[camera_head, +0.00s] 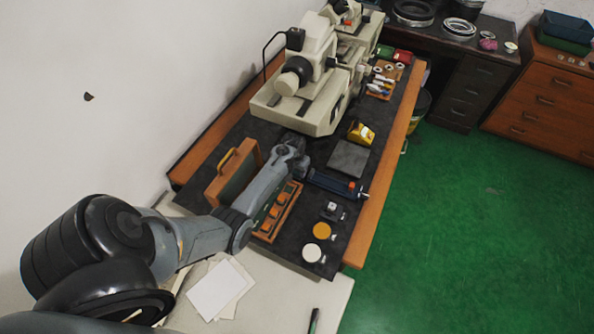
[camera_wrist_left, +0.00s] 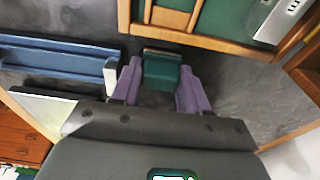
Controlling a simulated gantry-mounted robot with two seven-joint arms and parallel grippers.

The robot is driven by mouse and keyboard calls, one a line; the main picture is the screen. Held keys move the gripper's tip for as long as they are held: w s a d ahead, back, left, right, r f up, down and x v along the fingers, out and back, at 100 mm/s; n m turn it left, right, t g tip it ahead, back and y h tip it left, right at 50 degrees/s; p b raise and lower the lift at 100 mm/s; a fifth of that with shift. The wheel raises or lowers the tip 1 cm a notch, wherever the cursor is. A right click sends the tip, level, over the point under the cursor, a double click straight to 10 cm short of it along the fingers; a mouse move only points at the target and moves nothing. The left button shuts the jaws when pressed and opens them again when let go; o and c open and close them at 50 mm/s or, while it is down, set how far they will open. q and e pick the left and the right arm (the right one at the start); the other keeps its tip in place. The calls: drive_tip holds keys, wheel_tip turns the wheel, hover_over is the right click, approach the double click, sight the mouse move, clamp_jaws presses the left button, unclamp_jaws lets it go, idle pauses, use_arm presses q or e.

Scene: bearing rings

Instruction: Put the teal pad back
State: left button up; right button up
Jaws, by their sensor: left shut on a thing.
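The teal pad (camera_wrist_left: 162,74) is a small block with a thin brown edge along its far side. It sits between the two purple fingers of my left gripper (camera_wrist_left: 160,88), which is shut on it. In the head view my left gripper (camera_head: 299,172) is over the dark bench mat, between the wooden case and a blue bar-shaped item; the pad cannot be made out there. The open wooden case (camera_head: 258,232) has green lining and several orange blocks. The wrist view shows its wooden rim and green lining (camera_wrist_left: 225,18) just beyond the pad. My right gripper is not in view.
The blue item (camera_head: 335,184) lies close by, also at left in the wrist view (camera_wrist_left: 50,62). A grey plate (camera_head: 349,159), a yellow item (camera_head: 361,133) and a large cream machine (camera_head: 310,90) stand further back. Orange (camera_head: 322,230) and white (camera_head: 312,252) discs lie nearer the front.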

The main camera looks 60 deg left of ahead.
use_arm(q)
drive_tip(key=shift+f, duration=0.3)
idle(0.5)
drive_tip(key=o, duration=1.1)
drive_tip(key=shift+r, duration=0.15)
wheel_tip(320, 180, up, 3)
drive_tip(key=p, duration=0.2)
drive_tip(key=shift+f+p, duration=0.2)
drive_tip(key=shift+p, duration=0.2)
wheel_tip(320, 180, up, 6)
drive_tip(key=p, duration=0.6)
drive_tip(key=shift+f, duration=0.15)
drive_tip(key=shift+s, duration=0.1)
